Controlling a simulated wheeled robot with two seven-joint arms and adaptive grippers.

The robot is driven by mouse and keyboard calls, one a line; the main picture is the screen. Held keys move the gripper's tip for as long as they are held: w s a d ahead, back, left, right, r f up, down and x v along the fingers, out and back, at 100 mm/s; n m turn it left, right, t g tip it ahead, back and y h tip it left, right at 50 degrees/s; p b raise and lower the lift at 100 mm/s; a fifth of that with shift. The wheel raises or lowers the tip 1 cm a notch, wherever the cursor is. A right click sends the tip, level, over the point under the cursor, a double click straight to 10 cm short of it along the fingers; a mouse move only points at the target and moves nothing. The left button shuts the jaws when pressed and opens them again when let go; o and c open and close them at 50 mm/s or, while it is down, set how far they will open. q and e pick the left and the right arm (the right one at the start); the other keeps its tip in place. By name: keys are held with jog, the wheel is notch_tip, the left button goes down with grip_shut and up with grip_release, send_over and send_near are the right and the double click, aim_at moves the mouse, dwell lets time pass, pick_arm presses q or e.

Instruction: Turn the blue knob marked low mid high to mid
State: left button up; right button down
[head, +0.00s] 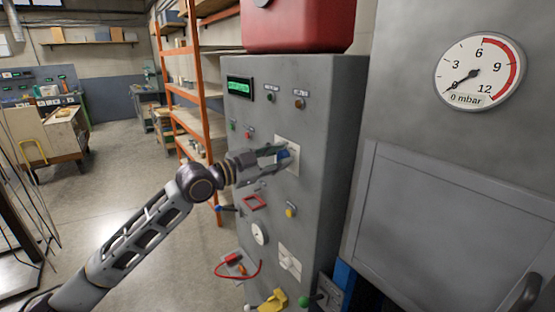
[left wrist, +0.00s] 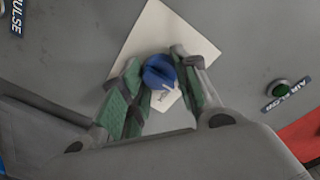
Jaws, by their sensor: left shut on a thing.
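The blue knob (left wrist: 159,72) sits on a pale square plate (left wrist: 150,35) in the left wrist view. In the head view the knob (head: 283,154) shows small on the grey cabinet's front, partly hidden by my gripper. My left gripper (head: 277,156) reaches it from the left. In the left wrist view its green-padded fingers (left wrist: 155,80) stand on both sides of the knob, shut on it. A white pointer line shows on the knob. The low, mid and high marks cannot be read. My right gripper is not in view.
The grey cabinet (head: 330,130) carries a green display (head: 240,88), several buttons, a yellow knob (head: 291,210), a small dial (head: 259,233) and a lower plate (head: 290,262). A red box (head: 298,25) stands on top. A round gauge (head: 479,72) is at right. Orange shelving (head: 192,90) stands behind.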

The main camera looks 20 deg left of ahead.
pick_arm(q)
jog(key=o, duration=1)
jog(key=shift+v, duration=5.85)
jog(key=shift+s+a, duration=0.1)
jog(key=shift+s, duration=0.05)
